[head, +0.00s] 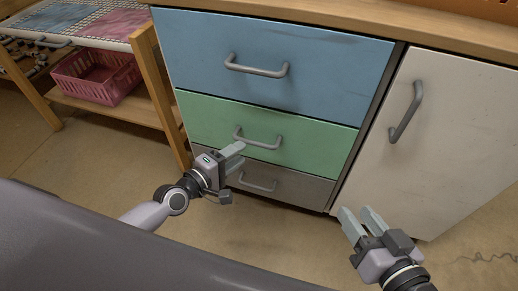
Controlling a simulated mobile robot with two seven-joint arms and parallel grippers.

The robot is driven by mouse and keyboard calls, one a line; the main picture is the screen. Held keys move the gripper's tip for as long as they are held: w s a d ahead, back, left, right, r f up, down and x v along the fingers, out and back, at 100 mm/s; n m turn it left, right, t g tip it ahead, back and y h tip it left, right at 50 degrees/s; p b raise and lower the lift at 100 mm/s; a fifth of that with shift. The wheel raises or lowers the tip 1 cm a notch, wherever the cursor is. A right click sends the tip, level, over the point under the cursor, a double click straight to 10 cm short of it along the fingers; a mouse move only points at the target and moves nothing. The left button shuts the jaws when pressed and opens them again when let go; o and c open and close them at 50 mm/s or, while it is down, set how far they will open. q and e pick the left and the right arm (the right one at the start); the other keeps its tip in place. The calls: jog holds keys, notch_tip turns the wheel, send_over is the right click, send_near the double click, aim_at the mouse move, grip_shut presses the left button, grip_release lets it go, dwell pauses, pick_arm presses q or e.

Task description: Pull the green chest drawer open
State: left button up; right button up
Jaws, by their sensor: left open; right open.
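The green drawer (306,145) is the middle one in a chest with a blue drawer (340,58) above and a grey drawer (303,186) below. Its front looks flush with the others. Its grey bar handle (258,141) sits left of centre. My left gripper (238,157) is open and empty, its fingers in front of the drawer's lower left part, just below and left of the handle. I cannot tell whether a finger touches the handle. My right gripper (361,217) is open and empty, low in front of the white door.
A white cabinet door (440,130) with a vertical handle (406,112) is right of the drawers. A wooden table (143,55) with a pink basket (97,76) on its shelf stands at left. The floor (270,235) before the chest looks clear.

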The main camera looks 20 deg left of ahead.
aim_at(254, 142)
pick_arm(q)
jog(key=shift+b+x, duration=1)
jog(key=shift+x, duration=2.65)
pick_arm(e)
jog(key=shift+s+d+n+t+h, duration=0.1)
jog(key=shift+d+n+t+h, duration=0.2)
jog(key=shift+d+t, duration=0.25)
pick_arm(q)
grip_shut()
